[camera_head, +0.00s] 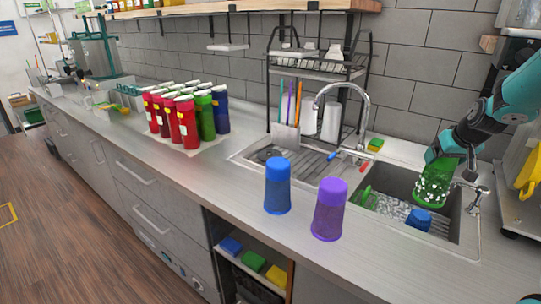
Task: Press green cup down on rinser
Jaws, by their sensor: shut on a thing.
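The green cup (433,187), speckled with white foam-like spots, is over the right part of the sink (466,226). My gripper (447,158), teal and dark, reaches in from the upper right and is shut on the cup's upper part. The cup looks slightly tilted. The rinser cannot be made out clearly; a small metal fixture (478,198) stands at the sink's right edge, just right of the cup. What lies directly under the cup is partly hidden, and I cannot tell whether the cup touches anything below.
A blue cup (277,187) and a purple cup (329,210) stand upside down on the counter in front. A blue object (419,220) lies in the sink among white suds. A curved faucet (341,84) and a drying rack (318,66) stand behind. Several colored bottles (186,122) stand left.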

